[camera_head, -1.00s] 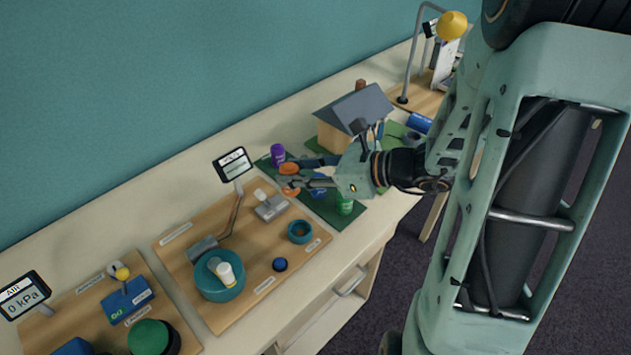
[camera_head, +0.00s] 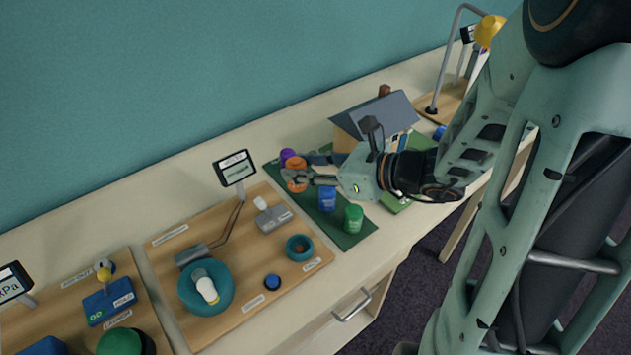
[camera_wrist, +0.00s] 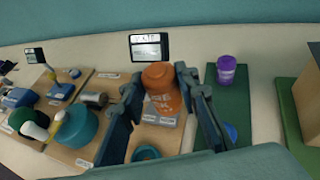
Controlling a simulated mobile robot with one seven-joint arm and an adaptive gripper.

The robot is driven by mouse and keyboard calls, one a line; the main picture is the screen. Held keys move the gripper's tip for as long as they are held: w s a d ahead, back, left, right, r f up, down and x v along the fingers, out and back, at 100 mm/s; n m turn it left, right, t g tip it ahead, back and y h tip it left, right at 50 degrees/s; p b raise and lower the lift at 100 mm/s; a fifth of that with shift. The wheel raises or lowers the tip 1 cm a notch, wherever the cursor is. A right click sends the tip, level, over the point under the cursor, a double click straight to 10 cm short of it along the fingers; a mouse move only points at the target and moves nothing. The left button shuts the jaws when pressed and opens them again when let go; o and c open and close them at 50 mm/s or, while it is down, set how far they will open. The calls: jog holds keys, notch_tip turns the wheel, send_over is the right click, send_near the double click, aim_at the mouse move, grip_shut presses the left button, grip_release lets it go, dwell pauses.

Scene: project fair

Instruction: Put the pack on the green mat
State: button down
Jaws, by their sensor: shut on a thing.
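The orange pack (camera_head: 297,174) is between the fingers of my gripper (camera_head: 300,180), which is shut on it. It stands upright in the wrist view (camera_wrist: 161,86), between the fingertips (camera_wrist: 160,95). The dark green mat (camera_head: 331,229) lies on the bench and also shows in the wrist view (camera_wrist: 240,107). The pack is near the mat's back left edge in the head view; whether it touches the mat I cannot tell. A purple can (camera_head: 287,156), a blue can (camera_head: 327,198) and a green can (camera_head: 353,218) stand on the mat.
A model house (camera_head: 385,112) stands on the right. The front edge of the bench is close to the mat.

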jog(key=w+f, duration=0.3)
jog(key=w, duration=0.1)
jog(key=w+d+f, duration=0.1)
jog(key=w+f, duration=0.2)
jog(key=w, duration=0.1)
jog(key=w+f, duration=0.3)
jog(key=w, duration=0.1)
jog(key=shift+w+d+f+p, duration=0.1)
jog(key=shift+w+d+p, duration=0.1)
jog(key=shift+d+p, duration=0.15)
jog(key=shift+w+f, duration=0.15)
jog(key=shift+f, duration=1.5)
jog(key=shift+f, duration=0.15)
jog(key=c, duration=1.5)
grip_release()
